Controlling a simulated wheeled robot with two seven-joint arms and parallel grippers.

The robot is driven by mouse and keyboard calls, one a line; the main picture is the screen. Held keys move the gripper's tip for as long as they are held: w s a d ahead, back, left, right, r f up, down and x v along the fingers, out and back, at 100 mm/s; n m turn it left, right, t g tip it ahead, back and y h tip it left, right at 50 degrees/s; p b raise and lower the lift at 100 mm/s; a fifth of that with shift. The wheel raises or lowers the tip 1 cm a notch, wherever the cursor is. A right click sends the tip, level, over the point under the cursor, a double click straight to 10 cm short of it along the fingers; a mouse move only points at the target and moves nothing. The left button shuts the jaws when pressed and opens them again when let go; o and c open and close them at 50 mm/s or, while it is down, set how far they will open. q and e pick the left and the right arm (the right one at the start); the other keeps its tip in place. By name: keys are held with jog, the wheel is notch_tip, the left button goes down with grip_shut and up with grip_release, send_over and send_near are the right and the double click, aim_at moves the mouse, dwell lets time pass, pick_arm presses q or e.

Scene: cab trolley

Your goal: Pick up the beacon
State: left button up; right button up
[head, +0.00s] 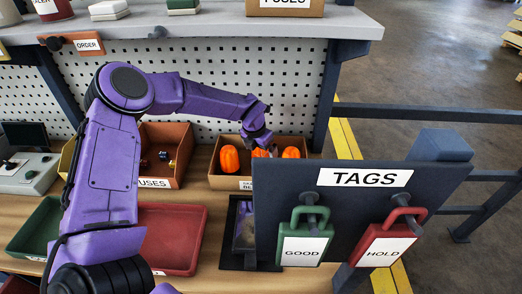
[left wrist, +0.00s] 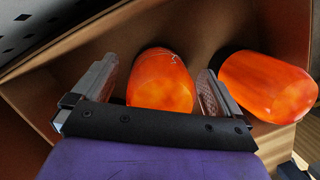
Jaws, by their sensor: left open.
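Several orange beacons stand in a cardboard bin: a left one (head: 230,158), a right one (head: 291,152), and a middle one (head: 260,153) mostly hidden by my gripper. My left gripper (head: 263,148) reaches down into the bin over the middle beacon. In the left wrist view, its open jaws lie on either side of one beacon (left wrist: 160,82), with no clear grip on it. Another beacon (left wrist: 266,88) lies just outside the right finger. My right gripper is not in view.
The cardboard bin (head: 225,183) has walls close around the gripper. A fuses bin (head: 180,148) stands to its left, a red tray (head: 172,238) in front. A dark TAGS board (head: 345,215) with green and red tags stands at right. A shelf (head: 205,28) runs above.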

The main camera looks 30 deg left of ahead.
pick_arm(q)
jog(key=shift+s, duration=0.1)
jog(key=c, duration=1.3)
jog(key=shift+o, duration=0.2)
jog(key=shift+r, duration=0.15)
